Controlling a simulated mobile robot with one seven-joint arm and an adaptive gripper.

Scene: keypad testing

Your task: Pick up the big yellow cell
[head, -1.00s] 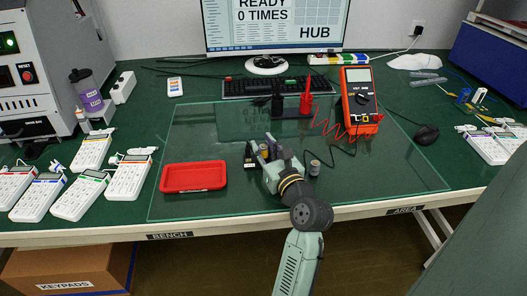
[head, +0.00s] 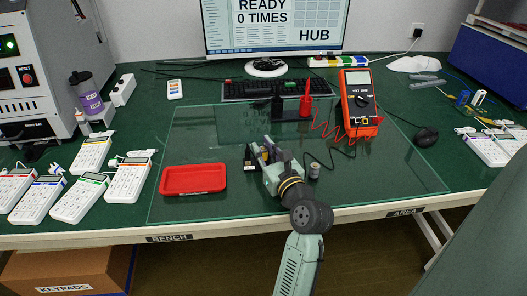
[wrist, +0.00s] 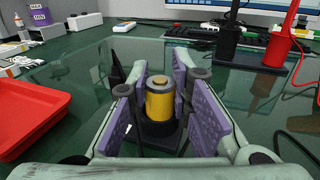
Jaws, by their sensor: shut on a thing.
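The big yellow cell (wrist: 160,98) stands upright between my fingers in the wrist view, with its grey metal top showing. My gripper (wrist: 162,103) has its purple pads on either side of the cell and is shut on it. A dark shape lies under the cell's lower end, so I cannot tell whether it is clear of the glass. In the head view my gripper (head: 264,153) is low over the glass mat (head: 390,180), right of the red tray, and its fingers mostly hide the cell.
A red tray (head: 193,178) lies left of my gripper. A small grey cell (head: 314,169) stands close on its right. A red multimeter (head: 358,103) and black and red probes in a holder (head: 291,112) stand behind. Keypads (head: 80,198) lie at left. The mat's right side is mostly free.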

